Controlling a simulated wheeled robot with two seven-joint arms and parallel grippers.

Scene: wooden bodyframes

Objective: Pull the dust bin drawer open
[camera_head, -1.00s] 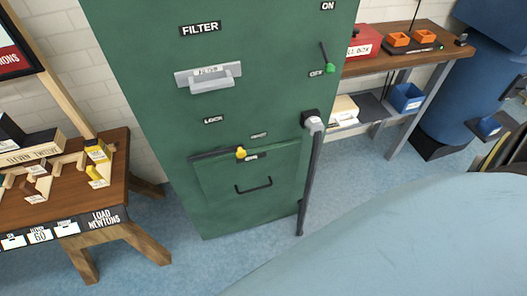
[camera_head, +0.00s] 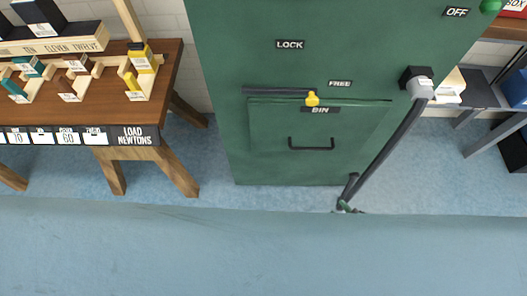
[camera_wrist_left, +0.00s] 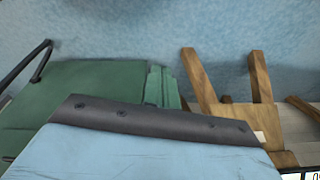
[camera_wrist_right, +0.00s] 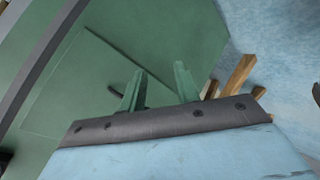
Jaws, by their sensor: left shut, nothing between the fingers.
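The dust bin drawer (camera_head: 270,140) is a green panel low in the green cabinet, marked BIN, and looks closed. Its black bar handle (camera_head: 311,146) shows clear in the head view. A yellow-tipped latch (camera_head: 312,99) sits at the panel's top edge. Only the tips of my right gripper (camera_head: 350,208) show, below and right of the handle. In the right wrist view, its green fingers (camera_wrist_right: 160,88) are apart before the green panel, with a short dark piece by the left finger. My left gripper (camera_wrist_left: 161,86) is shut and empty in its wrist view; the head view does not show it.
A long dark lever (camera_head: 388,152) slants down across the cabinet's right side, close to my right gripper. A wooden table (camera_head: 165,75) with weights stands at left, its legs near the cabinet. A shelf bench (camera_head: 480,85) stands at right. Blue floor shows between.

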